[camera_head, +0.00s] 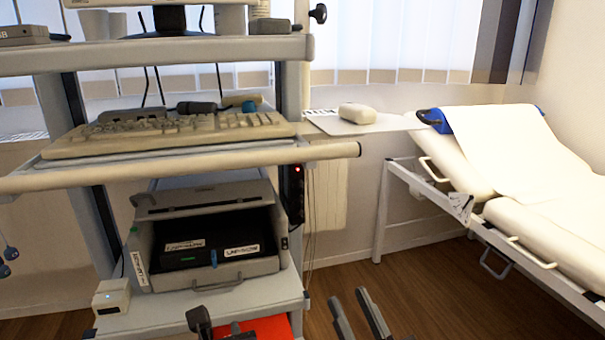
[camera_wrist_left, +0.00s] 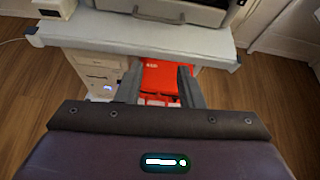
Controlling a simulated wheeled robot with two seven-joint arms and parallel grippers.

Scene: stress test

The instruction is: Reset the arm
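My left gripper (camera_head: 220,325) shows at the bottom edge of the head view, in front of the cart's lowest shelf. My right gripper (camera_head: 349,295) is at the bottom centre of the head view, over the wooden floor. Its two fingers are apart and look empty. The rest of both arms is out of view.
A cart holds a keyboard (camera_head: 170,135) on its tray and a grey case (camera_head: 210,262) lower down. An examination bed (camera_head: 470,180) stands right. Wooden floor (camera_head: 430,300) lies clear between.

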